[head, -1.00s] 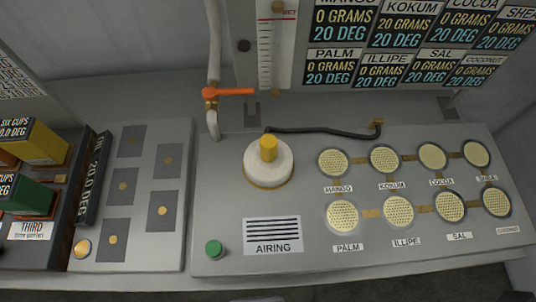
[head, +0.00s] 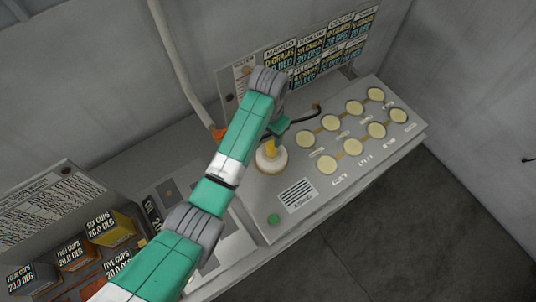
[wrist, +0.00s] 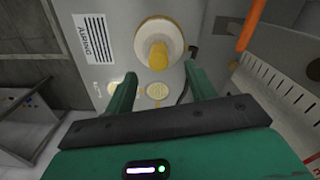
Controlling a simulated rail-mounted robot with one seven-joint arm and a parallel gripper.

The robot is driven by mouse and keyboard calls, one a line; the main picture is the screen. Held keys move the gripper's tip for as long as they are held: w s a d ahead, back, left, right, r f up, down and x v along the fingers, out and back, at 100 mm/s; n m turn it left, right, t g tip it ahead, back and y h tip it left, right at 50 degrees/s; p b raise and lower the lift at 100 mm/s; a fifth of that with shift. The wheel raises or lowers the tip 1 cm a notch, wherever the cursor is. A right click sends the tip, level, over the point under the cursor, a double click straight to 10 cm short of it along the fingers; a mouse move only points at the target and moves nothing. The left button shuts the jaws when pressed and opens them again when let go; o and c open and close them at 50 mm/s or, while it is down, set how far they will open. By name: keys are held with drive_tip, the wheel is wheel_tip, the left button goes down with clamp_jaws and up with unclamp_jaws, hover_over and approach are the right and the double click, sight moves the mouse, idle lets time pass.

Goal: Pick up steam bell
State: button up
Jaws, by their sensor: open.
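The steam bell appears to be the round white piece with a yellow knob (head: 269,159) on the grey panel, partly hidden by my arm in the head view. In the wrist view, the white bell (wrist: 172,33) lies just beyond the fingertips, with its yellow knob pointing towards my gripper. My gripper (wrist: 160,74) is open, with its two green fingers apart and nothing between them. In the head view, my gripper (head: 277,128) is above and close to the knob. Whether the fingers touch the knob cannot be told.
Several round perforated discs (head: 352,147) sit right of the bell. A dark hose (head: 306,117) runs behind it. An orange valve handle (wrist: 251,25) stands nearby. The airing label (head: 297,195) and green button (head: 273,220) are in front. Coloured boxes (head: 110,230) stand at lower left.

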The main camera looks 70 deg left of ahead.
sight(272, 144)
drive_tip(key=shift+w+f, duration=0.15)
drive_tip(key=shift+f, duration=0.15)
drive_tip(key=f, duration=0.7)
drive_tip(key=shift+w+f, duration=0.15)
drive_tip(key=shift+w, duration=0.25)
clamp_jaws()
